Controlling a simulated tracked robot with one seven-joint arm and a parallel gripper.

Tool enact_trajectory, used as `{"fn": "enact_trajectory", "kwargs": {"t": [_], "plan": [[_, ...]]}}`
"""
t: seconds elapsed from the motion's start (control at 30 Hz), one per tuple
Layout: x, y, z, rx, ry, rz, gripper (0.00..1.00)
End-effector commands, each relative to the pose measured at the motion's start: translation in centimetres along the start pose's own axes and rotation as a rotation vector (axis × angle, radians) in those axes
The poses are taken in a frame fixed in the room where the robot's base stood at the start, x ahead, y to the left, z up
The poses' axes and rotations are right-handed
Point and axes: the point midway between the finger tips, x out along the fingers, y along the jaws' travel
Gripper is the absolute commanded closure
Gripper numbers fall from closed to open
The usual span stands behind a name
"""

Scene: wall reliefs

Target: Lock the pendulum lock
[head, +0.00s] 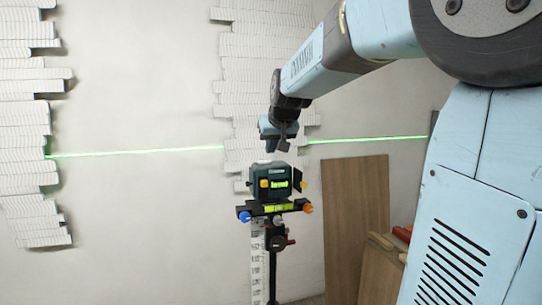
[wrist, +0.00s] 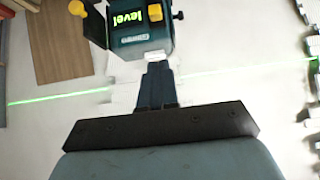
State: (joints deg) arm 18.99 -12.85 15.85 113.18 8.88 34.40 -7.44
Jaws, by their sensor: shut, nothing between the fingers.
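A dark teal laser level (head: 270,180) stands upright on a tripod mount, with a lit green "level" label on its face. It shows upside down in the wrist view (wrist: 140,40). A yellow knob (head: 264,184) is on its front and another yellow part (head: 303,184) is at its right side. No part is clearly marked as the pendulum lock. A small pale piece (wrist: 153,57) is on the level's top edge, close to my fingertips. My gripper (head: 270,149) is shut and empty, pointing down just above the level. It also shows in the wrist view (wrist: 157,68); contact cannot be told.
The black mount (head: 254,210) has a blue knob (head: 244,217), an orange knob (head: 308,209) and a green vial (head: 278,208). A green laser line (head: 130,153) crosses the wall. White layered reliefs (head: 25,130) and a wooden board (head: 355,225) stand behind. Space left of the level is clear.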

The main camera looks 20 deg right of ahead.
Motion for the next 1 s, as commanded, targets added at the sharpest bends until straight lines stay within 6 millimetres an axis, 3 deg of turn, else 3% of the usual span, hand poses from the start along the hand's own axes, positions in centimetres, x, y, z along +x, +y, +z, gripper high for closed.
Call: {"fn": "enact_trajectory", "kwargs": {"t": [0.5,0.73,1.0], "plan": [[8.8,0.0,0.1,0.001,-0.003,-0.002,1.00],[10.7,0.0,2.2,0.000,-0.003,0.000,1.00],[11.4,0.0,2.9,0.000,0.000,0.000,1.00]]}}
